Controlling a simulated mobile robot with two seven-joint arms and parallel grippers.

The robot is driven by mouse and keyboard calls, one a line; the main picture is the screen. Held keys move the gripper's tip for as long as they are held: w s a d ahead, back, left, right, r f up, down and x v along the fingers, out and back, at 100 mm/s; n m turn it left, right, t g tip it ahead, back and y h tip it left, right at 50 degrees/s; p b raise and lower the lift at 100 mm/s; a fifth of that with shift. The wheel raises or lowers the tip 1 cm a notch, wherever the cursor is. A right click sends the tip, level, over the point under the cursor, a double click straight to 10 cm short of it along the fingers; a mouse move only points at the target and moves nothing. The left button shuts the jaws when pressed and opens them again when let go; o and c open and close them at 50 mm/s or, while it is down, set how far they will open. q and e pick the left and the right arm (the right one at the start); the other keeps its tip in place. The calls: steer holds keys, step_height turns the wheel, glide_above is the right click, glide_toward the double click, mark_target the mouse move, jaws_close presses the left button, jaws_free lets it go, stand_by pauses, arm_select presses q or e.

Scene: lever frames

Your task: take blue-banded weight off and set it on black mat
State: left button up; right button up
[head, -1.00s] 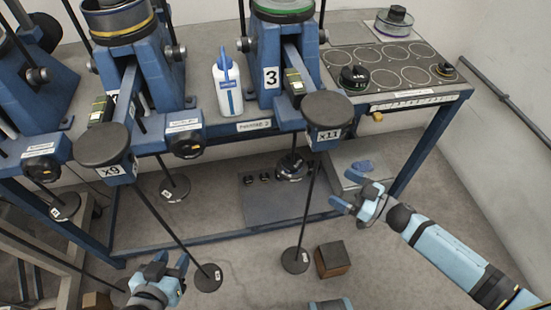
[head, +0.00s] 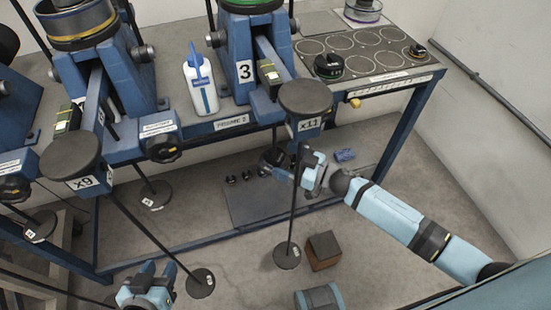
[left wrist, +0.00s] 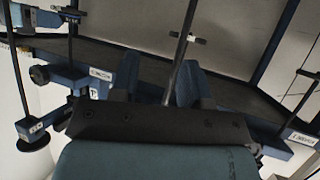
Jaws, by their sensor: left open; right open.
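A dark stack of weights (head: 274,160) hangs low on the rod under the x11 lever (head: 306,103). It is partly hidden by my right gripper, and I cannot make out a blue band on it. My right gripper (head: 297,166) is open beside that stack and the rod; contact cannot be told. A dark mat (head: 255,205) lies below on the lower level, with small black pieces at its back edge. My left gripper (head: 158,270) is open at the bottom left, near a hanger's round foot. In the left wrist view, a rod runs between its fingers (left wrist: 160,85).
The bench top holds a green-banded weight (head: 328,66), a yellow-banded weight (head: 418,52) and a white-blue bottle (head: 201,88). A brown box (head: 323,250) stands on the floor near a round hanger foot (head: 287,255). A blue cloth-like item (head: 345,155) lies right of the mat.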

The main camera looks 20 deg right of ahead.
mark_target(278, 157)
steer(key=shift+x, duration=1.45)
steer(key=c, duration=1.1)
steer(key=shift+r, duration=0.1)
steer(key=shift+c, duration=0.2)
step_height(278, 157, up, 3)
steer(key=shift+r+p, duration=0.15)
steer(key=shift+p, duration=0.65)
steer(key=p+v, duration=0.2)
steer(key=v, duration=1.6)
steer(key=shift+r, duration=0.2)
